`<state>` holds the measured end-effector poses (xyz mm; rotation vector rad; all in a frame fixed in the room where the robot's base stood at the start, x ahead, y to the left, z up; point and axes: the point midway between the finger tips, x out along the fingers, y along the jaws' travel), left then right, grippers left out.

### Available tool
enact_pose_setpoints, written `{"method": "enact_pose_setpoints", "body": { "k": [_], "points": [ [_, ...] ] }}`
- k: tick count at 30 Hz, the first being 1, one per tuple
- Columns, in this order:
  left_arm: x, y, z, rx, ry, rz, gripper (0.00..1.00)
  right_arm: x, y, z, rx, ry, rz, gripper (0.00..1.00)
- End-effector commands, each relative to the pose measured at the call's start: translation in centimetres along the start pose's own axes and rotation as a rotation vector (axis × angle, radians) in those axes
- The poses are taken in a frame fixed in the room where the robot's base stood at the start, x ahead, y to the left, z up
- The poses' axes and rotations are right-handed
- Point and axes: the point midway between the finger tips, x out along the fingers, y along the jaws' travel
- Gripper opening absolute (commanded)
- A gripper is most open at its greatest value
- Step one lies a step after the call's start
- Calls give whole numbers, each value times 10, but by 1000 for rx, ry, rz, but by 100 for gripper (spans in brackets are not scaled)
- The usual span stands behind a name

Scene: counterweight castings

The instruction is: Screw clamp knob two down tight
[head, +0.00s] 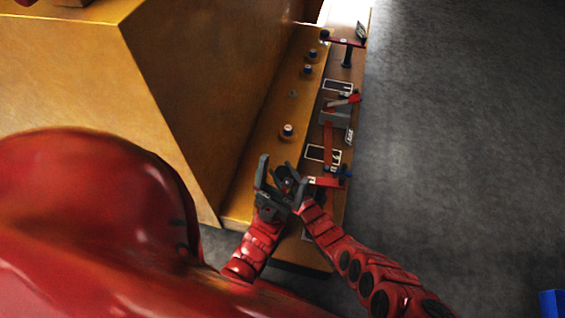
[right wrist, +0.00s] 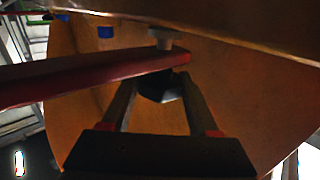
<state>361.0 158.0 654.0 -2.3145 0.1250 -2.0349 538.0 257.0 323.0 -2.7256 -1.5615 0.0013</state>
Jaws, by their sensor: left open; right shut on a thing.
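My right gripper (head: 289,184) comes in from the lower right in the head view and is shut on a small dark knob, mostly hidden there by the fingers. In the right wrist view the black knob (right wrist: 160,88) sits between the two fingers, just below a red bar (right wrist: 90,76). A pale grey cylinder (right wrist: 164,38) stands above that bar. My left gripper (head: 264,178) is open right beside the right one, at the near end of the wooden ledge (head: 262,158). I cannot tell whether the left fingers touch anything. How far the knob is screwed down is hidden.

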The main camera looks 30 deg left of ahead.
Motion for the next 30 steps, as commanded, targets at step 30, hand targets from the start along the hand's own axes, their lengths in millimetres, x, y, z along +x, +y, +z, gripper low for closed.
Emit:
{"method": "enact_pose_setpoints", "body": {
  "k": [30],
  "points": [
    [-19,2,-1,6,19,30,91,0,0,2,2,0,295,5]
  ]
}}
